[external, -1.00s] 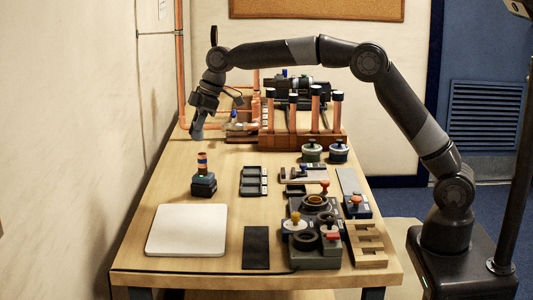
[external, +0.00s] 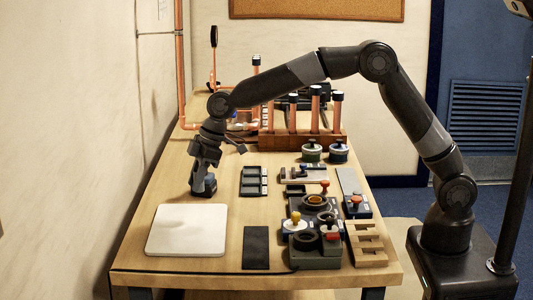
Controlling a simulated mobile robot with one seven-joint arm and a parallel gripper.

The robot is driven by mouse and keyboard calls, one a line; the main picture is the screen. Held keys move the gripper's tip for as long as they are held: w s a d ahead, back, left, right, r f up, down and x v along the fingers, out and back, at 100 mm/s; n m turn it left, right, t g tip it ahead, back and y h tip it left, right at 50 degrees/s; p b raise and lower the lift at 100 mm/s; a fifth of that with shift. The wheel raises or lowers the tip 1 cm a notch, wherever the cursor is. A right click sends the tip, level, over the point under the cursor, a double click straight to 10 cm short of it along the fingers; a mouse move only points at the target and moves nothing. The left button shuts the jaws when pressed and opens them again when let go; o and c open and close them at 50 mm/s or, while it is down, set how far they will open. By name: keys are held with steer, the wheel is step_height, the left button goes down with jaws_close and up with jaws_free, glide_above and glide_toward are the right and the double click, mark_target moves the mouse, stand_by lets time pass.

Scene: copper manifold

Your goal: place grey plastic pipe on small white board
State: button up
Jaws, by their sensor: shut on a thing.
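The small white board (external: 187,231) lies flat and bare at the front left of the wooden table. My gripper (external: 201,166) points down just beyond the board's far edge, above and apart from it. It is shut on the grey plastic pipe (external: 197,180), a short grey piece at the fingertips, seen against a small dark device (external: 209,187). The gripper hides the device's ringed top, and the pipe's outline is hard to separate from the device. I cannot tell whether they touch.
A black tray (external: 253,181) with compartments stands right of my gripper. A wooden rack (external: 300,139) of copper pipes stands at the back. The wall borders the left side.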

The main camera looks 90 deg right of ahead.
steer(key=w+a+f, duration=0.2)
steer(key=a, duration=0.1)
steer(key=w+a+f, duration=0.1)
steer(key=a, duration=0.1)
steer(key=shift+a+f, duration=0.2)
steer(key=shift+f, duration=2.15)
steer(key=shift+f, duration=0.15)
steer(key=o, duration=1)
steer(key=shift+c, duration=0.2)
